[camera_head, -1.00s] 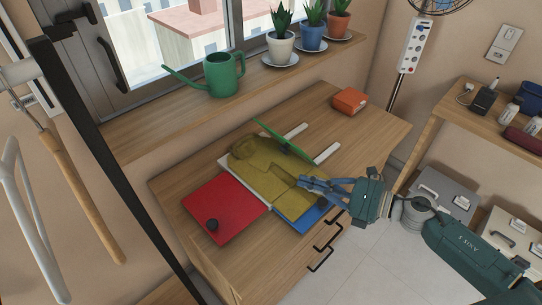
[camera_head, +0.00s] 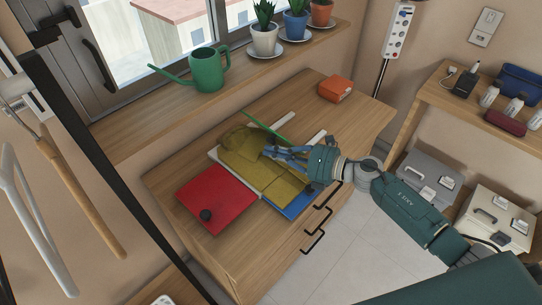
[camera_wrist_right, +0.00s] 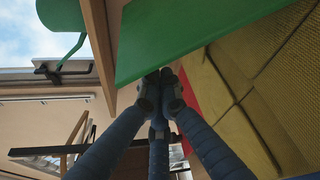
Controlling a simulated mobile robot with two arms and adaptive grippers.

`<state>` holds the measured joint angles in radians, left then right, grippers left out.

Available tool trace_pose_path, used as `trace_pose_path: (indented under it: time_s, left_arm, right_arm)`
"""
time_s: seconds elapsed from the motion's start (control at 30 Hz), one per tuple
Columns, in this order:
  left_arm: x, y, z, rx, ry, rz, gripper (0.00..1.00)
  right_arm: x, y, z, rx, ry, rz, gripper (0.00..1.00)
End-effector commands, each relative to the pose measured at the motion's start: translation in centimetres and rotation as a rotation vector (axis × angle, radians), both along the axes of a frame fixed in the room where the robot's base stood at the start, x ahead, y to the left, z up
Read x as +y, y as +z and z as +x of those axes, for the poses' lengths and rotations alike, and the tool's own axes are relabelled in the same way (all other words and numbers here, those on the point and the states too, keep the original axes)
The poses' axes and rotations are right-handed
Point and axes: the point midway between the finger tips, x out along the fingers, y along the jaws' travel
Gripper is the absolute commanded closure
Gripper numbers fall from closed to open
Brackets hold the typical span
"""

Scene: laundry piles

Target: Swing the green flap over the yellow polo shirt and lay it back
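The green flap (camera_head: 268,127) of the folding board stands tilted up at the board's far side, nearly edge-on in the head view. The right wrist view shows its broad face (camera_wrist_right: 205,35) large overhead. The yellow polo shirt (camera_head: 240,152) lies folded on the board, covering its middle. My right gripper (camera_head: 272,152) is low over the shirt, beside the flap. In the right wrist view, its blue fingers (camera_wrist_right: 161,82) come together by the flap's lower edge, with nothing visible between them. Whether they touch the flap is unclear. My left gripper is out of view.
The red flap (camera_head: 212,192) with a dark knob lies flat at the board's left front. The blue flap (camera_head: 298,205) shows beneath the shirt at the front. An orange box (camera_head: 336,89) sits at the dresser's back right. A green watering can (camera_head: 208,72) stands on the sill.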

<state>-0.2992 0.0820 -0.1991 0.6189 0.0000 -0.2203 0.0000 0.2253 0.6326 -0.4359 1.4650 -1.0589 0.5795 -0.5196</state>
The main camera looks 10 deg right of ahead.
Motion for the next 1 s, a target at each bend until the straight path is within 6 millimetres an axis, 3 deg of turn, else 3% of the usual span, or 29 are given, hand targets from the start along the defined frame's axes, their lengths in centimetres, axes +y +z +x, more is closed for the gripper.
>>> trace_pose_path:
  time_s: [0.33,0.63,1.0]
  left_arm:
    - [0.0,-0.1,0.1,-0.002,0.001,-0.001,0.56]
    - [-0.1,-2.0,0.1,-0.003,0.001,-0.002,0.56]
    - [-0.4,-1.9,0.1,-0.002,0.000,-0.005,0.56]
  right_arm:
    - [-0.2,0.1,0.1,0.004,-0.001,0.006,1.00]
    - [-2.8,2.6,1.8,0.148,-0.002,0.224,1.00]
    - [-2.9,3.1,1.9,0.165,-0.001,0.249,1.00]
